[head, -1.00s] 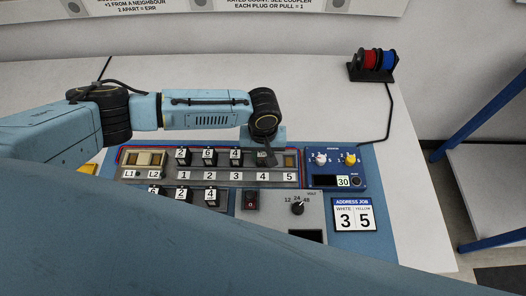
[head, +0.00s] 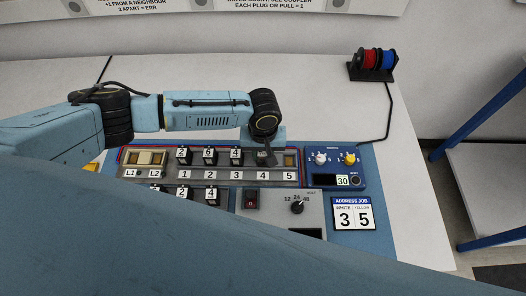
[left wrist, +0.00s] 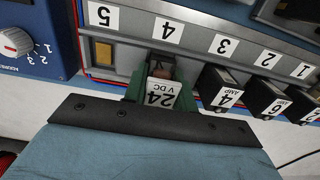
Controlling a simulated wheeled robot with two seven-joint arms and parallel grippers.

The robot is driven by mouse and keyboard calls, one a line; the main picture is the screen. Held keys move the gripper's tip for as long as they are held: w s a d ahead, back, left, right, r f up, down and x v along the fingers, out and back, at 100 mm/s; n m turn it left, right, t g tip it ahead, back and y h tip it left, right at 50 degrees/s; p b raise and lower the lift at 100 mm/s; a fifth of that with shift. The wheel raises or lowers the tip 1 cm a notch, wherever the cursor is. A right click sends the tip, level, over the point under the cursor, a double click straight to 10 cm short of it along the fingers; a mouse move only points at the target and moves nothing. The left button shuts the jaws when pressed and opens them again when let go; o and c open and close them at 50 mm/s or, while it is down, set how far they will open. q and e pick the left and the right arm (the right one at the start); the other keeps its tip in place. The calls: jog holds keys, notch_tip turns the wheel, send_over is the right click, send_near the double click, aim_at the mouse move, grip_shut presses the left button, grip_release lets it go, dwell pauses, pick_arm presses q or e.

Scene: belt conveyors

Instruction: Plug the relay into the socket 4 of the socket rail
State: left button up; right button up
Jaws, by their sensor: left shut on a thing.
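The socket rail (head: 236,175) runs across the blue board, with labels 1 to 5. My left gripper (head: 264,156) is at socket 4. In the left wrist view its green fingers (left wrist: 161,112) are shut on the relay (left wrist: 162,95), which has a white "24 V DC" label. The relay is in line with the "4" label (left wrist: 168,31); its far end is partly hidden, so I cannot tell how deep it sits. Socket 5 (left wrist: 103,51) is empty. Sockets 1 to 3 hold black numbered plugs, such as the "4 AMP" plug (left wrist: 221,88). My right gripper is not in view.
A blue box with white and yellow knobs (head: 350,159) stands right of the rail. In front are a grey panel with a dial (head: 297,207), a job card (head: 352,214) and more black plugs (head: 210,194). A spool stand (head: 372,70) is at the back right.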

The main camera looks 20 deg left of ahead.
pick_arm(q)
jog(key=shift+s+f, duration=0.1)
jog(key=shift+f, duration=0.3)
dwell(0.4)
